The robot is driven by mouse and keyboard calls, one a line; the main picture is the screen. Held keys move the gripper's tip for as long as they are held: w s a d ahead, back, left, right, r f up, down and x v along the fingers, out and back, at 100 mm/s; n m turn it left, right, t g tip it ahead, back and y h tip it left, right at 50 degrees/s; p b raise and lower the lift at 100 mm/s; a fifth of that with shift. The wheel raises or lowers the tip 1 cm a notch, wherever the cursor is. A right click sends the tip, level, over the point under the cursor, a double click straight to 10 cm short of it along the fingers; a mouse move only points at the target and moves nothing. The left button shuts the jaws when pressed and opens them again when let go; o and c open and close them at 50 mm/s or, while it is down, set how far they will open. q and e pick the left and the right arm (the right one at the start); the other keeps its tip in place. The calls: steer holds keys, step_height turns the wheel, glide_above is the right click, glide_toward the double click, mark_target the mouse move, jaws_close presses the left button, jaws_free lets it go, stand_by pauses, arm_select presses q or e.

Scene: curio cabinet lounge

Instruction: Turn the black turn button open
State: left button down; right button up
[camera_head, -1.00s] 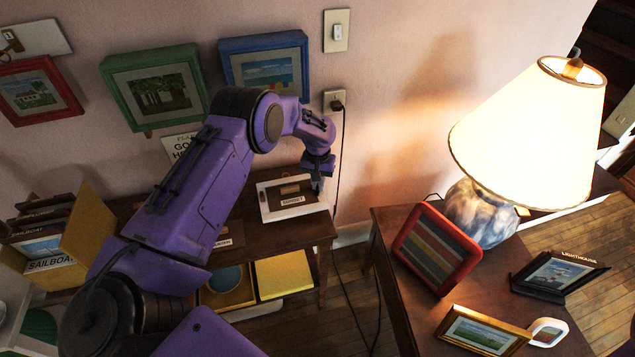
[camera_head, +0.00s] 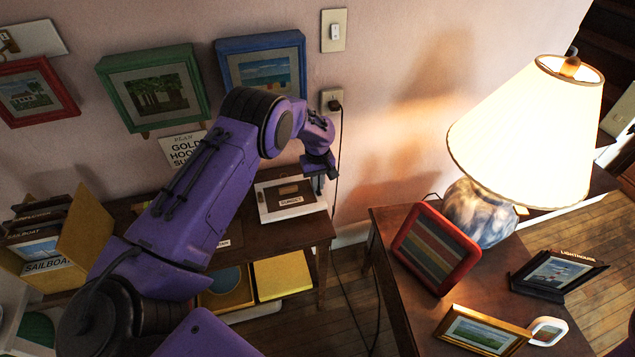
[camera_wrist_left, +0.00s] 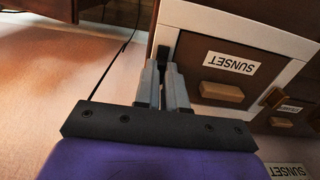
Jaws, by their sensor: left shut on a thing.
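The small black turn button (camera_wrist_left: 165,51) is at the frame's near edge there, at the fingertips. My left gripper (camera_head: 318,188) is at the frame's right end, fingers pointing down. In the left wrist view its two grey fingers (camera_wrist_left: 163,66) are closed on the black button, which they partly hide. My right gripper is not in view.
A wooden block (camera_wrist_left: 222,91) sits on the frame's back by the label. A black cord (camera_head: 338,150) hangs from the wall outlet just behind my gripper. The lamp (camera_head: 525,135) and a red frame (camera_head: 470,262) stand on the table to the right.

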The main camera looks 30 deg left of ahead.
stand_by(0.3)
arm_select(q)
steer(key=c, duration=1.2)
jaws_free()
steer(key=shift+a+f, duration=0.1)
step_height(320, 180, up, 10)
steer(key=b, duration=0.2)
steer(key=shift+r, duration=0.25)
